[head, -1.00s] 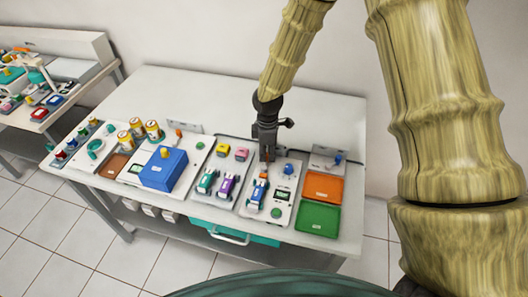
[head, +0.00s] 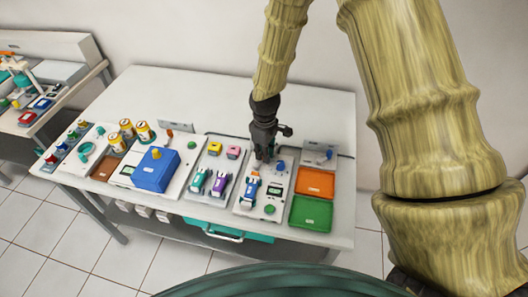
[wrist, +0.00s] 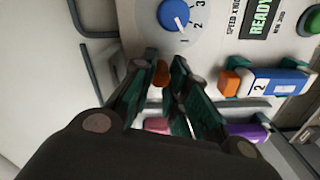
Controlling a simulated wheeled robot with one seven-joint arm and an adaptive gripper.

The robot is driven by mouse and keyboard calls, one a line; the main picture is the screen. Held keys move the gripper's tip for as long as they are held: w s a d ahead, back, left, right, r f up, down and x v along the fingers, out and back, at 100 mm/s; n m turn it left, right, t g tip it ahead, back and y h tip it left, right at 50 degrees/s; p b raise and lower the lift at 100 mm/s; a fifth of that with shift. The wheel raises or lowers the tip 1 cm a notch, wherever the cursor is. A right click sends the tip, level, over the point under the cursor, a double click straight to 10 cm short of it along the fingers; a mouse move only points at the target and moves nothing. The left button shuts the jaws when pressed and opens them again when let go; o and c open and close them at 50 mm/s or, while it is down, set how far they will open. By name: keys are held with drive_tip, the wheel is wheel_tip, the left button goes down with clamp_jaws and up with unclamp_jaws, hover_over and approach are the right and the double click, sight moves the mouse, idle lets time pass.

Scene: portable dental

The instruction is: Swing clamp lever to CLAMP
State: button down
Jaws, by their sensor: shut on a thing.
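The clamp lever shows as a small orange knob (wrist: 161,73) between my fingertips in the wrist view. My gripper (wrist: 163,68) is shut on it, with a finger on each side; the gripper also shows in the head view (head: 262,159), low over the back of the station panel. There the fingers hide most of the lever. A blue car marked 2 (head: 249,189) sits on the panel in front of the gripper; it also shows in the wrist view (wrist: 275,83). I cannot read any CLAMP marking.
A blue dial (wrist: 174,14) is close beside the fingers. The panel has a READY display (wrist: 262,20) and a green button (head: 269,209). Orange (head: 315,181) and green (head: 311,213) trays lie right; other cars (head: 220,184) lie left. The table's back is clear.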

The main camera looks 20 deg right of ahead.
idle(0.3)
drive_tip(key=c, duration=1.3)
unclamp_jaws()
drive_tip(key=shift+c, duration=0.2)
drive_tip(key=shift+r, duration=0.1)
wheel_tip(320, 180, up, 12)
